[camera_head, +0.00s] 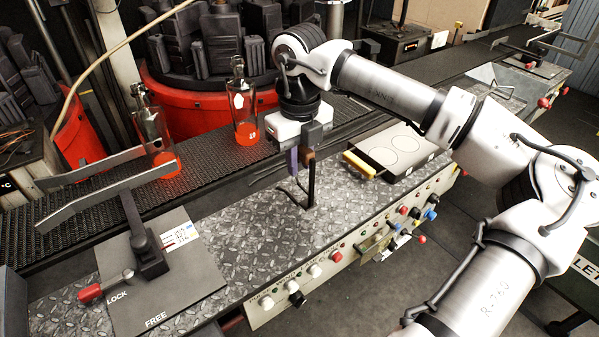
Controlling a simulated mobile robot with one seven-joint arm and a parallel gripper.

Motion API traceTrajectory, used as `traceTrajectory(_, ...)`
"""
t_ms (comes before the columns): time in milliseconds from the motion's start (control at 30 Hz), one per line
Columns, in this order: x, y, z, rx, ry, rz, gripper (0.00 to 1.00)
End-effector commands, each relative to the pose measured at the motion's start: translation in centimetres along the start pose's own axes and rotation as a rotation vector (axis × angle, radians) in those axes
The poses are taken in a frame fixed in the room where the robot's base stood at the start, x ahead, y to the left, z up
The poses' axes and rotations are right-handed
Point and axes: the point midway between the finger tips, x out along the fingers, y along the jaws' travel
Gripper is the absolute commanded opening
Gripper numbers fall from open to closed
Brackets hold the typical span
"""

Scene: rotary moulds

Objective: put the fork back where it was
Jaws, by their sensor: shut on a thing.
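My gripper (302,167) points down above the diamond-plate top (247,232) of the bench, near its middle. It is shut on a thin dark fork (311,184). The fork's shaft hangs upright below the right finger, and dark prongs or a bent part reach to the left at its lower end. The lower end is close to the plate; I cannot tell whether it touches. The upper part of the fork is hidden by the fingers.
Two clear bottles with glowing red bases, one (242,112) behind my gripper and one (155,135) at left, stand on the dark conveyor (95,205). A LOCK/FREE plate (190,275) with a lever is front left. A two-circle plate (395,150) with a yellow handle is right.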

Motion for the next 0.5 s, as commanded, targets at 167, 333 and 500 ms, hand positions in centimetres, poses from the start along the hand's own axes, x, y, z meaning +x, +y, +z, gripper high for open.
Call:
traceTrajectory(167,1.2,0.0,0.0,-0.001,0.001,0.001,0.0)
traceTrajectory(333,3.6,0.0,0.0,-0.002,0.002,0.002,0.0)
traceTrajectory(500,4.7,0.0,0.0,-0.001,-0.001,0.0,0.0)
